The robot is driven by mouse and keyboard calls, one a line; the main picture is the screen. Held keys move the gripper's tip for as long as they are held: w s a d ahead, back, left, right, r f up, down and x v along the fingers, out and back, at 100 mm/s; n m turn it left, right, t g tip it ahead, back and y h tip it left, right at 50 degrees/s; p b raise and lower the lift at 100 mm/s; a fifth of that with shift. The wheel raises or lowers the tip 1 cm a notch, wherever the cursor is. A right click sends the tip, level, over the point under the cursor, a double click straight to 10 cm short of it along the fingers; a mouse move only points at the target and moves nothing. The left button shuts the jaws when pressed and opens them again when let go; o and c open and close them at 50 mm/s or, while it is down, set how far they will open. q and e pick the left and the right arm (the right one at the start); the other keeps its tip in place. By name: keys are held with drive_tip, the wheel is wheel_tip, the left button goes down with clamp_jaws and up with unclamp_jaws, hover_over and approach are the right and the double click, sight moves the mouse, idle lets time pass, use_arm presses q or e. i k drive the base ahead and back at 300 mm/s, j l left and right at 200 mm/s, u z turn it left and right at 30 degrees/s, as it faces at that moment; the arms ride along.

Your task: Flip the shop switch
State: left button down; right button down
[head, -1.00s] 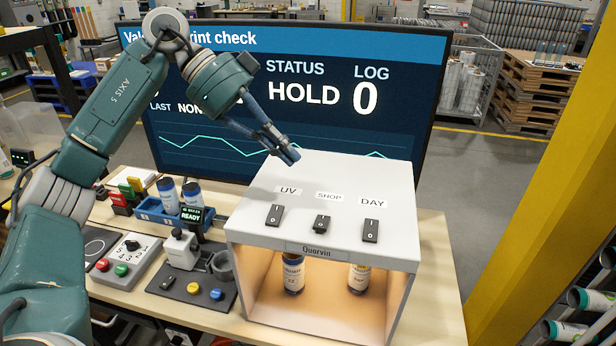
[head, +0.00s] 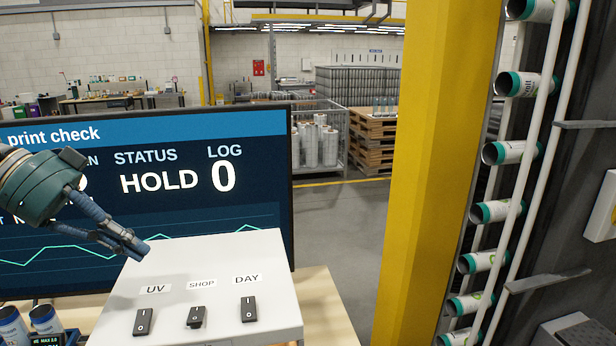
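The shop switch (head: 196,317) is a small black rocker in the middle of three on top of a white light box (head: 257,265), under a SHOP label. It looks shorter and tilted differently from the UV switch (head: 143,321) and the DAY switch (head: 249,309). My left gripper (head: 138,246) is above the back left edge of the box top, apart from the switches. Its fingers are together with nothing seen between them. My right gripper is not in view. The box's front and inside are below the picture.
A large monitor (head: 120,215) reading STATUS HOLD and LOG 0 stands behind the box. Blue-capped cans (head: 44,318) sit at the lower left. A yellow post (head: 430,170) and a can rack (head: 505,212) stand at the right.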

sight(195, 317)
drive_tip(key=k, duration=1.45)
